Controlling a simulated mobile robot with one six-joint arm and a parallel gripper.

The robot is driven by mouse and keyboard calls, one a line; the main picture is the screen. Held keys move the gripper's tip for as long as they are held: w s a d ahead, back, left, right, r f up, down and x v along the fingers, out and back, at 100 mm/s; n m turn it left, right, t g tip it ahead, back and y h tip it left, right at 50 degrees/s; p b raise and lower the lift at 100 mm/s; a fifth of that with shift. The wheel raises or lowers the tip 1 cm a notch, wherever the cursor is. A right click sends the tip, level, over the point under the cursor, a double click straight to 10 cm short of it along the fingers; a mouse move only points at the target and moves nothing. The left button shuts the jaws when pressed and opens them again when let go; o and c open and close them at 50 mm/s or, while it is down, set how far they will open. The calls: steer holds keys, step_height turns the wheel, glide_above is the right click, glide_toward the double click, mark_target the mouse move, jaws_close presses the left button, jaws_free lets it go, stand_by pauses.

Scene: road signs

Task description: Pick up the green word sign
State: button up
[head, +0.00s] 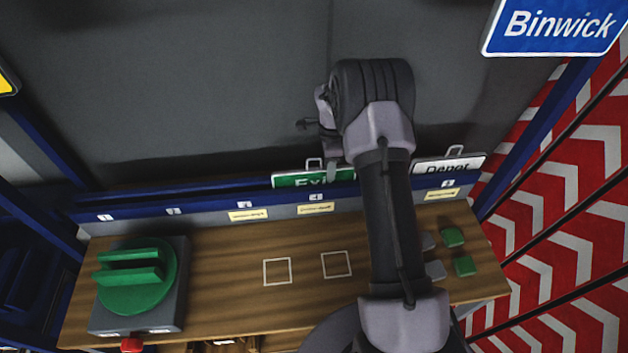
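The green word sign (297,180) stands behind the blue rail at the back of the wooden bench, above the slot label 4. It has a white border and white lettering that reads "Exi", with the rest cut off or covered. A small pale handle loop (314,162) rises from its top edge. My gripper (331,168) reaches down at the sign's top edge, just right of the loop. My arm hides most of the gripper, so its finger opening and any contact with the sign cannot be made out.
A white "Depot" sign (449,167) with a handle stands right of my arm. A blue "Binwick" sign (558,24) hangs upper right. A green knob (136,276) sits on a grey box at left. Green blocks (453,237) lie at right. The bench middle (225,265) is clear.

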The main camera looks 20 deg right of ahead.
step_height(320, 180, down, 2)
steer(key=shift+f, duration=0.25)
jaws_close()
steer(key=shift+r, duration=0.1)
stand_by(1.1)
